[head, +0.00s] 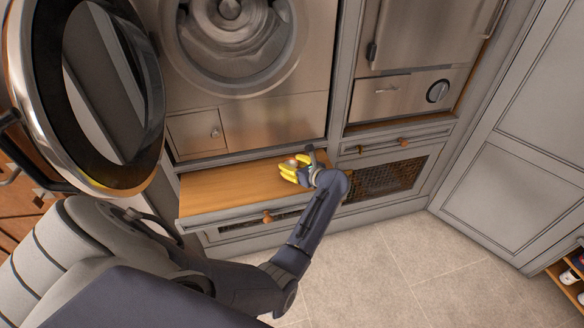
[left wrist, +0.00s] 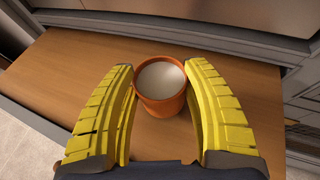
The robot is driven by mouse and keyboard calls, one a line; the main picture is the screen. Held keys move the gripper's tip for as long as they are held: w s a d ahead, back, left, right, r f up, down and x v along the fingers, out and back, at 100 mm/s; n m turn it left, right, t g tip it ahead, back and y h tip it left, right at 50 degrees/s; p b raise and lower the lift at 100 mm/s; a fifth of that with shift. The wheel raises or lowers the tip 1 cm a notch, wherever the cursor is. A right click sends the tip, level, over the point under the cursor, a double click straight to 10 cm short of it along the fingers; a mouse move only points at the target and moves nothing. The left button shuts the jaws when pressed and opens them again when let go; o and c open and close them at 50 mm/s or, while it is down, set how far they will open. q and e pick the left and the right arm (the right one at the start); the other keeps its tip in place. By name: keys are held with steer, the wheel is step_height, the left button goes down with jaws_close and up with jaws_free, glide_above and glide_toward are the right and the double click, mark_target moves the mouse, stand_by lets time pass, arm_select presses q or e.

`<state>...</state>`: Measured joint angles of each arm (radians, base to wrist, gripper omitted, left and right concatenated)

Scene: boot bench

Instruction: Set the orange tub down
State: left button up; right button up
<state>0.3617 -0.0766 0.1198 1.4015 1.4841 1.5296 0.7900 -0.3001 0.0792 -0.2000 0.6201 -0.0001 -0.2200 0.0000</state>
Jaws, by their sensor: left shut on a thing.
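The orange tub (left wrist: 161,104) is a small round pot with pale contents. It stands upright between the ribbed yellow fingers of my left gripper (left wrist: 160,72), which is shut on it. In the head view my left gripper (head: 294,170) is over the right part of a pulled-out wooden board (head: 222,187), with the fingers hiding most of the tub. I cannot tell whether the tub's base touches the board (left wrist: 75,65). My right gripper is not in view.
The board's left part is bare. Above it is a front-loading washing machine (head: 228,120) with its round door (head: 152,115) swung open at the left. A wooden knob (head: 267,217) sits on the board's front. A mesh-fronted cabinet (head: 385,180) is at the right, above tiled floor (head: 400,265).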

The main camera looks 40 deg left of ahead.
arm_select(q)
steer(key=shift+f, duration=0.45)
steer(key=shift+f, duration=0.15)
steer(key=o, duration=1.3)
steer(key=shift+o, duration=0.2)
